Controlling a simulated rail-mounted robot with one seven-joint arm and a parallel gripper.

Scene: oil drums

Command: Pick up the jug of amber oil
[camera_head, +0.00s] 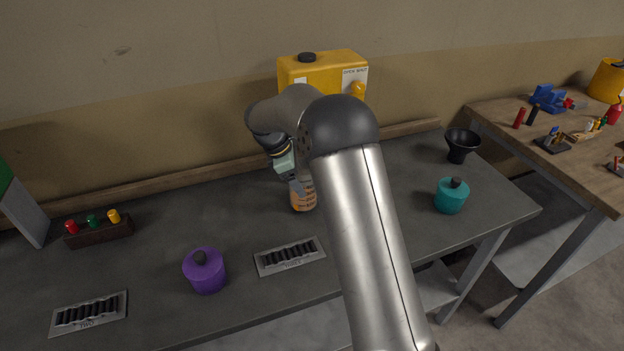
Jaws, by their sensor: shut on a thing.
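The jug of amber oil (303,197) is a small clear vessel with orange-amber liquid and dark marks on its side. It is upright at the middle of the grey workbench, in front of the yellow container. My gripper (293,178) is at the jug's upper part, reaching down from above left, and is shut on it. My arm hides the jug's right side and part of the gripper. I cannot tell whether the jug's base touches the bench.
A yellow container (318,70) stands behind. A purple canister (205,271), a teal canister (450,196), a black funnel (460,145) and a grey slotted tray (290,257) stand around. A rack with coloured plugs (98,233) is at left. The grey bench (160,240) has bare room left of the jug.

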